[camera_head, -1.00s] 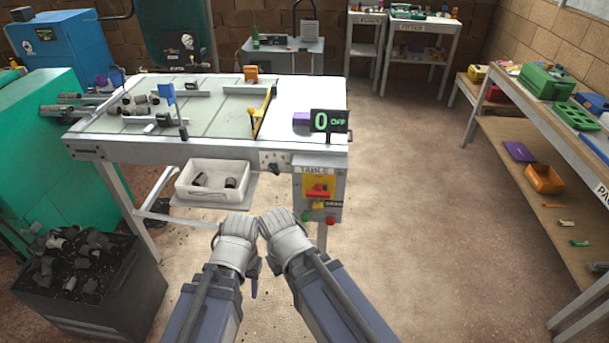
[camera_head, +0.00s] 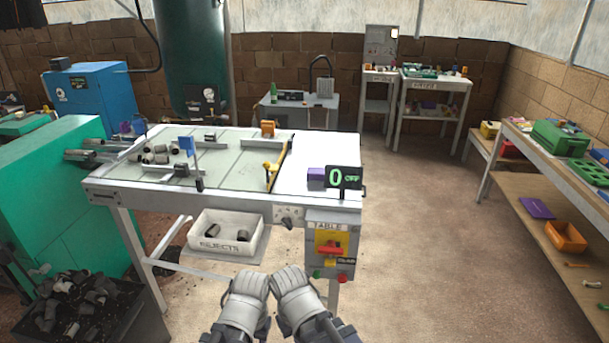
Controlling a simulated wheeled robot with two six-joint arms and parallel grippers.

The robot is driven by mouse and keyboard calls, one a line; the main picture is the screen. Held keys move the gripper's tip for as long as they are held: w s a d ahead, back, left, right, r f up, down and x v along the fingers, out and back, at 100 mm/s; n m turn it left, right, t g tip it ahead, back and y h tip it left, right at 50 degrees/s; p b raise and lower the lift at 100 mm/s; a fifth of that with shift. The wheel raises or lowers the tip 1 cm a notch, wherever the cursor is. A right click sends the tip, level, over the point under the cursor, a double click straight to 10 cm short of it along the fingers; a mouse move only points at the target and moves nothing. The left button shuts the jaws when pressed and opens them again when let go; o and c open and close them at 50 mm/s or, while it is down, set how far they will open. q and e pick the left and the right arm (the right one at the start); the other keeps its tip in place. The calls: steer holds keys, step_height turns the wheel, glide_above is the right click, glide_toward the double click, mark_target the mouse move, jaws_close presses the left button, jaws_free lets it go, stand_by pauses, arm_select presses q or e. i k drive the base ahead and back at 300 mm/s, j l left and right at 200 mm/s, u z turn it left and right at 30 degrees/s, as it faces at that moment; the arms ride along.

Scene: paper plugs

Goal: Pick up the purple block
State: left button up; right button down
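The purple block (camera_head: 316,174) sits on the white right part of the table (camera_head: 345,147), just left of the counter display (camera_head: 343,178), which partly covers it. My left gripper (camera_head: 256,280) and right gripper (camera_head: 288,277) are side by side, low in front of the table and well below the block. Both look like gloved hands, and their fingertips are too small and overlapped to tell open from shut. Nothing shows in them.
A white rejects bin (camera_head: 225,240) hangs under the table. A control box (camera_head: 330,250) is on the table's front right. Grey plugs (camera_head: 160,152) lie at the table's left. A yellow gate (camera_head: 278,166) stands left of the block. Open floor lies to the right.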

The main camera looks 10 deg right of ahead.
mark_target(314, 174)
steer(key=i+l, duration=0.1)
steer(key=i, duration=0.45)
steer(key=i+l, duration=0.15)
steer(key=i, duration=0.45)
